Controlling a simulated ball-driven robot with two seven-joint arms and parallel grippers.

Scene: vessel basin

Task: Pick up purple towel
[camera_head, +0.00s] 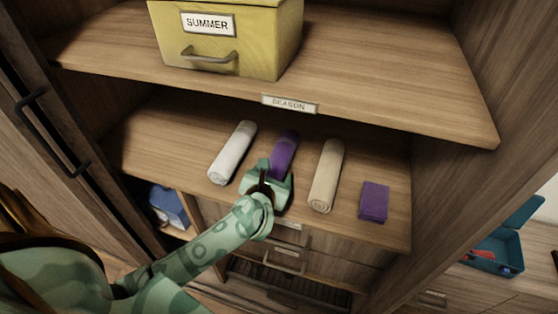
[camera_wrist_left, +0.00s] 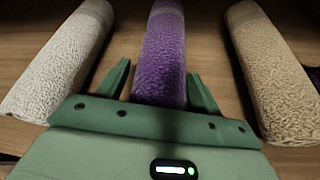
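A rolled purple towel (camera_head: 286,147) lies on the lower shelf, between a rolled white towel and a rolled beige towel. It also shows in the left wrist view (camera_wrist_left: 165,50), running away from me. My left gripper (camera_head: 277,170) is at the towel's near end. In the left wrist view the gripper (camera_wrist_left: 158,72) is open, with one finger on each side of the towel and a gap beside each. The gripper hides the towel's near end in the head view. My right gripper is not in view.
The white towel (camera_head: 233,152) and beige towel (camera_head: 327,176) lie close on either side. A small folded purple cloth (camera_head: 374,202) is further right. The upper shelf (camera_head: 390,90) overhangs, bearing a yellow SUMMER box (camera_head: 240,45). Drawers (camera_head: 340,255) lie below.

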